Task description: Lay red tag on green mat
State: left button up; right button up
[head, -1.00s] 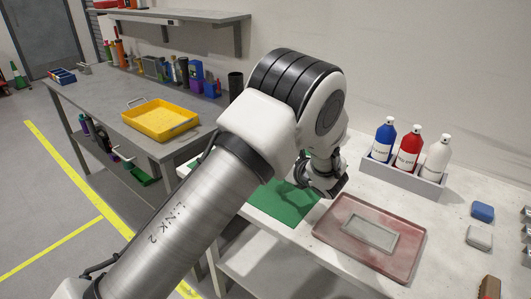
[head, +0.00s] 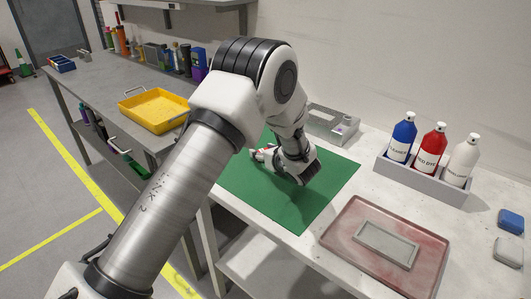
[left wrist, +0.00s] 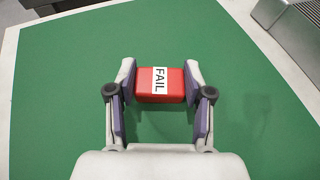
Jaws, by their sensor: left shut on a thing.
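The red tag (left wrist: 146,87) is a small red block with a white label reading FAIL. In the left wrist view it sits between the two fingers of my left gripper (left wrist: 160,84), which is shut on it. The green mat (left wrist: 60,90) fills the background behind the tag. In the head view my left gripper (head: 265,153) is over the far left part of the green mat (head: 285,208), partly hidden by my arm, with a bit of red showing there. I cannot tell whether the tag touches the mat. My right gripper is not in view.
A reddish tray (head: 340,258) with a grey frame (head: 386,244) lies right of the mat. A grey metal fixture (head: 332,122) stands behind the mat. A rack (head: 425,180) of bottles stands at the back right. The mat's front part is clear.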

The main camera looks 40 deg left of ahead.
pick_arm(q)
jog(key=o, duration=1)
jog(key=shift+a+f, duration=0.1)
jog(key=shift+c, duration=0.2)
jog(key=shift+o, duration=0.4)
jog(key=shift+w+d, duration=0.1)
jog(key=shift+d, duration=0.15)
jog(key=shift+r, duration=0.25)
jog(key=v, duration=1.1)
jog(key=shift+r, duration=0.15)
jog(key=shift+s+d+r, duration=0.1)
jog(key=shift+s+d, duration=0.2)
jog(key=shift+d, duration=0.05)
